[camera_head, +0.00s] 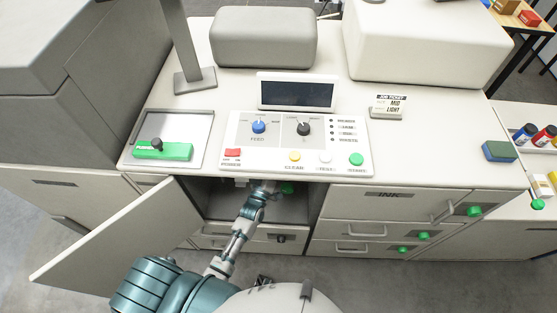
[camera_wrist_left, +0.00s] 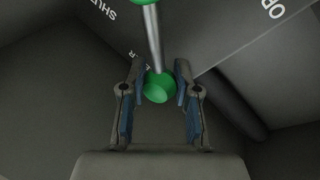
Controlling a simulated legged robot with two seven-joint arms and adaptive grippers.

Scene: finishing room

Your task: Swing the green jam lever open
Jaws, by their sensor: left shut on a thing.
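The green jam lever shows in the left wrist view as a metal rod with a green knob (camera_wrist_left: 158,88) at its end and a green part at the top edge. Lettering starting "SHU" is at its left and "OP" at its right, both partly cut off. My left gripper (camera_wrist_left: 158,72) has its fingers on either side of the knob and is shut on it. In the head view my left gripper (camera_head: 264,187) reaches inside the open cabinet under the worktop, and a green knob (camera_head: 287,188) shows beside it. My right gripper is not in view.
The cabinet door (camera_head: 110,240) stands open to the left of my arm. The control panel (camera_head: 295,143) is on the worktop above the opening. Drawers with green knobs (camera_head: 375,229) are to the right. A dark rounded bar (camera_wrist_left: 232,100) runs close to the gripper's right side.

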